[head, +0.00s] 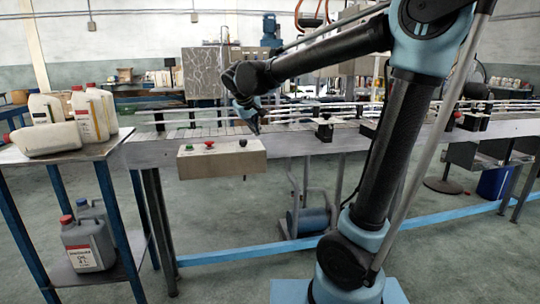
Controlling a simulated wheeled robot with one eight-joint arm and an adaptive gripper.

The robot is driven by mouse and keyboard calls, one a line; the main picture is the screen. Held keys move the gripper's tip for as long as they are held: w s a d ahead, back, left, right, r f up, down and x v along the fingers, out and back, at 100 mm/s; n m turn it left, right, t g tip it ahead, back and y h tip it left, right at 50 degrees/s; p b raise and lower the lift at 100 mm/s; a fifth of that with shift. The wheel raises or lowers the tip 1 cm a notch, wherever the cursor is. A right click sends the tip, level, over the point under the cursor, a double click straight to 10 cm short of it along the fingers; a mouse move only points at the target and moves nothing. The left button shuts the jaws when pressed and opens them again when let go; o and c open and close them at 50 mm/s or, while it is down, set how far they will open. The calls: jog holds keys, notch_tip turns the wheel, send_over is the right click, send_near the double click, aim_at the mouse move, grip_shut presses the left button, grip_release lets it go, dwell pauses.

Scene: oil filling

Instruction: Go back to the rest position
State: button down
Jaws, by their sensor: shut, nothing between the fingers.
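My arm rises from its blue base at the lower right of the head view and reaches left over the conveyor (300,143). My gripper (256,128) hangs at the arm's end, pointing down just above the conveyor belt, behind the control box. It is small and dark in this view. Its fingers are together and nothing is held between them.
A control box (222,160) with red and green buttons is fixed to the conveyor's front. A table (88,152) at the left holds several pale canisters (95,112). Grey canisters (88,244) stand on its lower shelf. Machinery stands behind the conveyor.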

jog(key=s+d+f+m+g, duration=0.1)
jog(key=s+d+f, duration=0.4)
jog(key=d, duration=0.5)
jog(key=s+d+f+m+g, duration=0.2)
jog(key=s+d+f, duration=0.1)
jog(key=s+d, duration=0.5)
jog(key=s+d+f+m+g+y, duration=0.1)
jog(key=s+d+f, duration=0.3)
jog(key=s+f, duration=0.3)
jog(key=s+d+f+m+y, duration=0.1)
jog(key=s+d+f, duration=0.3)
jog(key=s+f, duration=0.3)
jog(key=shift+s+d+m+g, duration=0.2)
jog(key=shift+s+m+g, duration=0.15)
jog(key=shift+s, duration=0.4)
